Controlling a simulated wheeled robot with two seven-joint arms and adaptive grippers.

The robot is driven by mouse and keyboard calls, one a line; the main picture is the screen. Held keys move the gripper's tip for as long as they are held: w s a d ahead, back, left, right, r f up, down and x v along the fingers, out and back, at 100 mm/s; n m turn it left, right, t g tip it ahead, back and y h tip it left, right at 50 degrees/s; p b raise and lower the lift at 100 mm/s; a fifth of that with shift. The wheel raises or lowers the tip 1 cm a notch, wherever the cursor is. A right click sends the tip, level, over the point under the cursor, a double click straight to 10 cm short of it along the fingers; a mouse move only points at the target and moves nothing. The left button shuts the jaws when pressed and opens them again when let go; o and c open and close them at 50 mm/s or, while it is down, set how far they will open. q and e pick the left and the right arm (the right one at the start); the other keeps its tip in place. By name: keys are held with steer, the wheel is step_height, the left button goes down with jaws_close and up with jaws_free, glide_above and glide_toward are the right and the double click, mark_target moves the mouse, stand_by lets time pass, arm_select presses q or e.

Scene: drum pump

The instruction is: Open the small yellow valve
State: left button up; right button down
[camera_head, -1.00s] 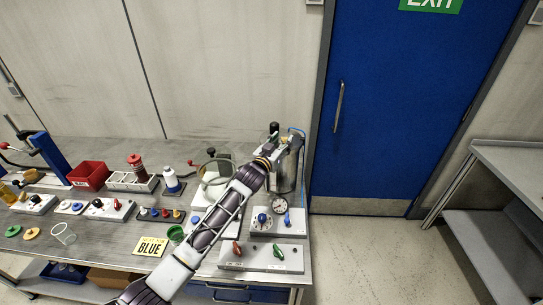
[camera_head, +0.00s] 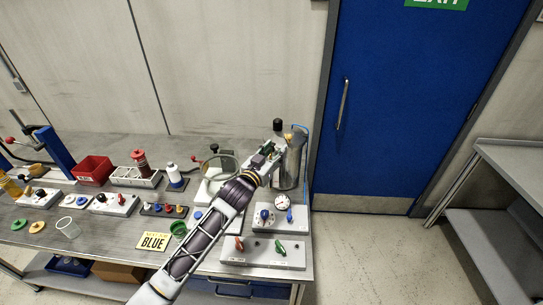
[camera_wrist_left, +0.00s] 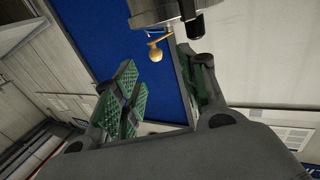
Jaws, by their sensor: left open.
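The small yellow valve (camera_head: 288,137) shows at the top of the steel drum (camera_head: 289,165) at the right end of the bench. In the left wrist view the yellow valve (camera_wrist_left: 155,50), with a rounded knob end, hangs below a grey metal body. My left gripper (camera_head: 272,149) is just left of the valve in the head view. In the left wrist view the open left gripper (camera_wrist_left: 160,75) has green ribbed pads, with the valve seen between and beyond the fingertips. I see no contact. My right gripper is in neither view.
A black-capped post (camera_head: 278,126) rises beside the drum top. A gauge (camera_head: 282,202) and a panel with red and green handles (camera_head: 262,250) stand in front. The blue door (camera_head: 400,100) is behind, right.

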arm_select(q)
steer(key=shift+v, duration=1)
